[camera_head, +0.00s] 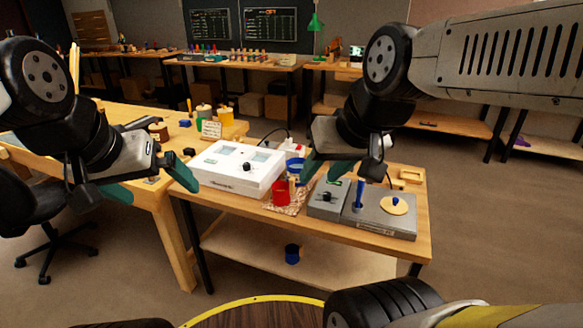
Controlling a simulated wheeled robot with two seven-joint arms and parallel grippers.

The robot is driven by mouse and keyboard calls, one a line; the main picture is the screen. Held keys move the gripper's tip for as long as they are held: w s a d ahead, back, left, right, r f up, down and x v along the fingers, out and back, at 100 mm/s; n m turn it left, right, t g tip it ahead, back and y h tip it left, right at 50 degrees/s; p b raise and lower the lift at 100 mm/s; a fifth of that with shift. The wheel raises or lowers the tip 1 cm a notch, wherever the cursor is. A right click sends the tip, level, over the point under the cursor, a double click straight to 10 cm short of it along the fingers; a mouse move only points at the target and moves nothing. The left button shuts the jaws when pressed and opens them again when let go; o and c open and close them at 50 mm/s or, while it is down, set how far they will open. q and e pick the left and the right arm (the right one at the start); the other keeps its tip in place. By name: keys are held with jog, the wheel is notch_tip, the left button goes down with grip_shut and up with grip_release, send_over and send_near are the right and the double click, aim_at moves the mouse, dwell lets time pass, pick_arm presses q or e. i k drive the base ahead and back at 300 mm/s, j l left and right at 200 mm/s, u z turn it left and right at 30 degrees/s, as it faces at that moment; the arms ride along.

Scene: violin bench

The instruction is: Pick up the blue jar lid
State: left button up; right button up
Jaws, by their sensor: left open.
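Several blue items show, and I cannot tell for sure which is the jar lid. A blue round piece (295,164) is behind a red cup (280,192) on the wooden bench (418,248), partly hidden by my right gripper's finger. A small blue knob (396,200) sits on a pale disc on a grey device. A dark blue cylinder (292,254) stands on the lower shelf. My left gripper (150,183) is open and empty, left of the white box. My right gripper (343,177) looks open and empty, over the bench's middle.
A white box with dials (238,168) fills the bench's left part. A grey box (328,198) and a grey device (380,222) with an upright blue handle (359,193) stand at right. A wooden table (165,130) with jars is at left. A round dark-topped surface (255,314) is in front.

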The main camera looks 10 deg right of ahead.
aim_at(394, 206)
jog(key=z, duration=1.35)
